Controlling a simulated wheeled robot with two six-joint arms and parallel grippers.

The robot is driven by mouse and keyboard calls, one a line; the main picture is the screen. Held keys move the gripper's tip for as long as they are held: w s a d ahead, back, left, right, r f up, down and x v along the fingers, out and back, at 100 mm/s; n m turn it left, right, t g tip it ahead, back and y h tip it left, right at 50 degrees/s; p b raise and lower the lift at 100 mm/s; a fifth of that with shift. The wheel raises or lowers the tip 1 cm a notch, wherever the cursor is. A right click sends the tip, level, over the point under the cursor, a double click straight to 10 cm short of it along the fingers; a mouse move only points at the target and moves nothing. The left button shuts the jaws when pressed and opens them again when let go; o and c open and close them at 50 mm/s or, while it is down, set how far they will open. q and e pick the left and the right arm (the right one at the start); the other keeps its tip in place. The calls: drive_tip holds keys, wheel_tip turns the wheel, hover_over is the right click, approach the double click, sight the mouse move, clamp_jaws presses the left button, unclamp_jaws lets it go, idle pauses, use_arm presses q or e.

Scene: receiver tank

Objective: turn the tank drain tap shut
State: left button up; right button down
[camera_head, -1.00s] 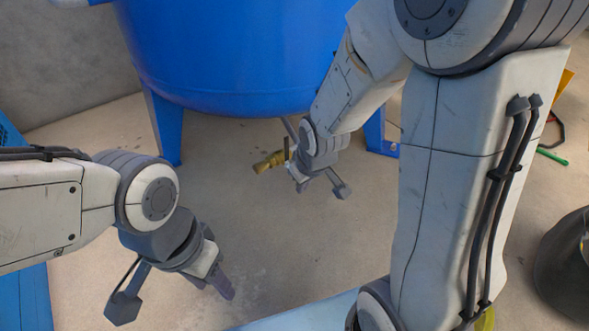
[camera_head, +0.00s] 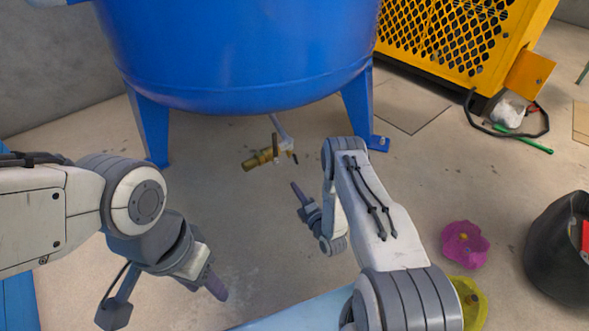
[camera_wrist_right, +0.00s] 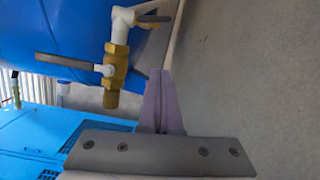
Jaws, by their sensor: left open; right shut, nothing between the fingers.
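The drain tap is a brass valve (camera_head: 260,159) on a white pipe under the blue tank (camera_head: 235,55). In the right wrist view the brass body (camera_wrist_right: 115,72) shows close up, with a long grey lever (camera_wrist_right: 66,63) lying crosswise to it. My left gripper (camera_head: 216,287) is open and empty, low at the left, away from the tap.
The tank's blue legs (camera_head: 152,127) stand either side of the tap. A yellow machine (camera_head: 455,40) stands at back right with a black hose and green stick near it. A magenta flower-shaped object (camera_head: 464,244) and a black bin (camera_head: 562,250) are at the right. Floor around the tap is clear.

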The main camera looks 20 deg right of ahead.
sight(295, 159)
use_arm(q)
wheel_tip(295, 159, down, 8)
drive_tip(key=b, duration=0.8)
use_arm(e)
drive_tip(key=w+d, duration=0.2)
drive_tip(key=w, duration=0.7)
drive_tip(key=shift+d+r+n+t, duration=0.35)
drive_tip(key=shift+n+t, duration=0.05)
use_arm(q)
drive_tip(key=shift+d, duration=0.15)
drive_tip(key=shift+d, duration=0.3)
use_arm(e)
drive_tip(key=shift+f+n, duration=0.1)
drive_tip(key=shift+n, duration=0.3)
